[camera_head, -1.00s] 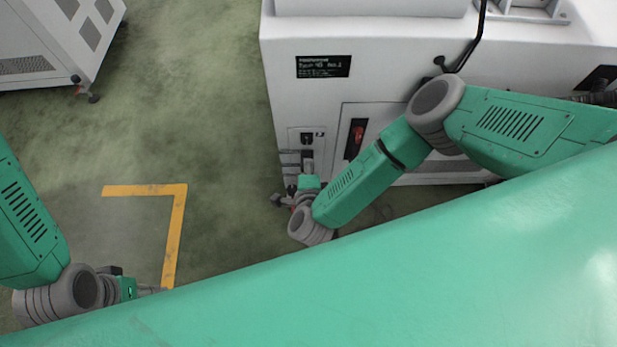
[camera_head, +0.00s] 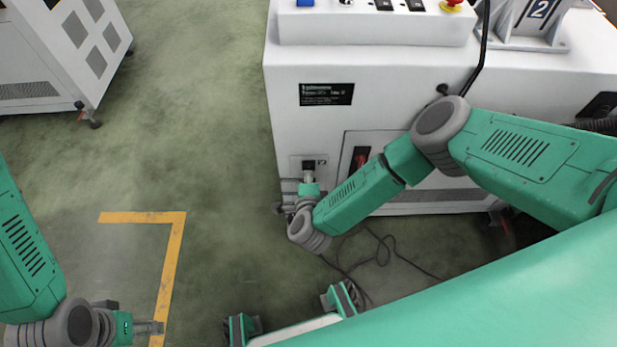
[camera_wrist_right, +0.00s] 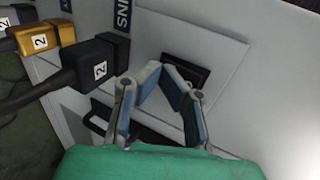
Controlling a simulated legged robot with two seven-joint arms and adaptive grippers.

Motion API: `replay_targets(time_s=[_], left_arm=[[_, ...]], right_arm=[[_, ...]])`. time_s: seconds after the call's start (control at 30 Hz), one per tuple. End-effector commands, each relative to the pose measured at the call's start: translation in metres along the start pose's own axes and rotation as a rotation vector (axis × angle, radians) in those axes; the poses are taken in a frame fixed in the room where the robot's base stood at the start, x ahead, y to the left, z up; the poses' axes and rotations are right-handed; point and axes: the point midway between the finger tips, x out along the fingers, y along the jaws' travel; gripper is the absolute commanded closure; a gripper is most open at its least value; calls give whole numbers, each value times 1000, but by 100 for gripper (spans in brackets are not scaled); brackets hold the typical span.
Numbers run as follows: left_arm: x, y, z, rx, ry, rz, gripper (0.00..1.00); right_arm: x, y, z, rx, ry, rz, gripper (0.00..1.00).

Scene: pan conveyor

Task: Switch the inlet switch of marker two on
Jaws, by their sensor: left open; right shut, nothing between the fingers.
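The white machine (camera_head: 390,100) with a number 2 plate (camera_head: 540,10) on top stands at the right in the head view. Low on its front is a small panel with a black inlet (camera_head: 308,164); to its right is a red switch (camera_head: 361,154), partly behind my right arm. My right gripper (camera_head: 308,180) is shut and empty just in front of the inlet. In the right wrist view its fingertips (camera_wrist_right: 166,68) meet before a dark square recess (camera_wrist_right: 188,70), partly hiding it; I cannot tell if they touch. My left gripper (camera_head: 160,327) is open over the floor.
Black (camera_wrist_right: 95,70) and yellow (camera_wrist_right: 40,40) plugs marked 2 sit close left of my right gripper in the wrist view. Cables (camera_head: 375,250) lie on the floor below. Another white cabinet (camera_head: 60,50) stands far left. The floor between is clear.

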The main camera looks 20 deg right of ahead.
Motion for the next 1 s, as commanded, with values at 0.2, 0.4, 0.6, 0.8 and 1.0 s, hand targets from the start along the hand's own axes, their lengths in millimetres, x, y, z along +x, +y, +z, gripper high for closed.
replay_targets(time_s=[0.2, 0.4, 0.6, 0.8, 1.0], left_arm=[[-2, 0, 0, 0, 0, 0, 38], [-10, 0, -1, 0, 0, 0, 38], [-15, 0, -1, 0, 0, 0, 38], [-14, 0, -1, 0, 0, 0, 38], [-14, 0, -1, 0, 0, 0, 38]], right_arm=[[0, -3, 0, 1, 1, -2, 100], [-4, -12, 0, 0, 2, -3, 100], [-6, -18, 0, 1, 3, -4, 100], [-6, -17, 0, 1, 3, -4, 100], [-5, -17, 0, 0, 1, -3, 100]])
